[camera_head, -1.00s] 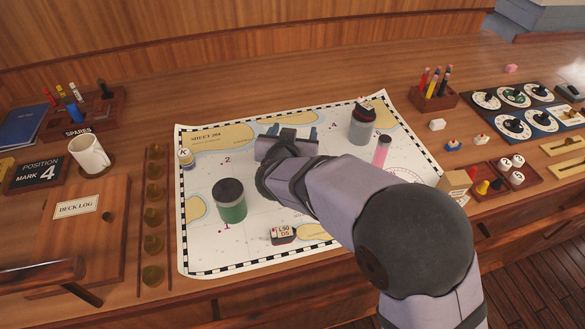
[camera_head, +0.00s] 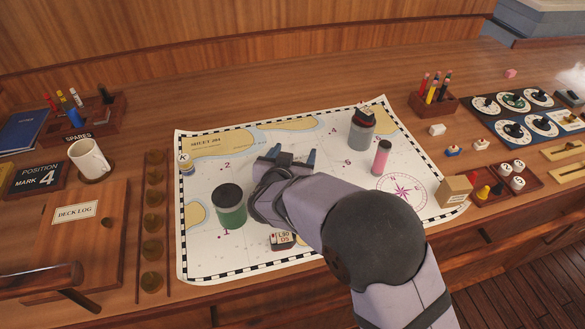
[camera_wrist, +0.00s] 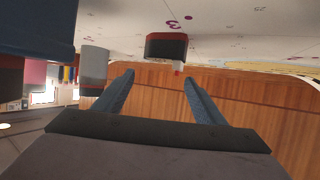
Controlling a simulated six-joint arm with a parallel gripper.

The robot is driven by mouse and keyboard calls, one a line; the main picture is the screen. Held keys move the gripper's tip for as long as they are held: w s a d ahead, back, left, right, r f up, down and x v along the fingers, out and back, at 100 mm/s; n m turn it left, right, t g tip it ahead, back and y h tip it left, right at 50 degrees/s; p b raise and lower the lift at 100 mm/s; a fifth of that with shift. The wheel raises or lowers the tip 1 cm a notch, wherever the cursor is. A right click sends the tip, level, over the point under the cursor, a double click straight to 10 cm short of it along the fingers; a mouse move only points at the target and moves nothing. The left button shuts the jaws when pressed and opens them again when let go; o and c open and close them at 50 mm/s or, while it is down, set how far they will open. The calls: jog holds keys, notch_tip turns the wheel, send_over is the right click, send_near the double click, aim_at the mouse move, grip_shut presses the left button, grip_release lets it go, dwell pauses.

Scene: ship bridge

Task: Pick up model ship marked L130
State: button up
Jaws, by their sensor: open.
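My gripper (camera_head: 292,156) is open and low over the chart, its two blue fingers apart. In the wrist view, which looks upside down, a dark model ship with a red band (camera_wrist: 166,47) stands on the chart beyond the fingertips (camera_wrist: 158,77), between their lines and apart from them. It shows no readable mark, and I cannot pick it out in the head view. Another model ship, apparently marked L50 (camera_head: 283,240), sits near the chart's front edge. A third ship (camera_head: 365,113) appears on top of a grey canister (camera_head: 361,134); its mark is unreadable.
The chart (camera_head: 262,245) also carries a green jar (camera_head: 231,210) left of my arm and a pink bottle (camera_head: 382,160) to its right. A cardboard box (camera_head: 454,191) stands at its right corner. The chart's upper middle is mostly clear.

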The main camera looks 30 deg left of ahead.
aim_at(296, 157)
notch_tip(296, 157, down, 2)
jog(key=shift+f, duration=0.25)
jog(key=shift+p+x, duration=0.3)
jog(key=shift+x, duration=0.65)
jog(key=shift+w+a+f, duration=0.15)
jog(key=shift+w+f, duration=0.25)
jog(key=shift+w, duration=0.1)
jog(key=c, duration=1.1)
jog(key=shift+o, duration=0.2)
jog(key=shift+r, duration=0.1)
notch_tip(296, 157, up, 10)
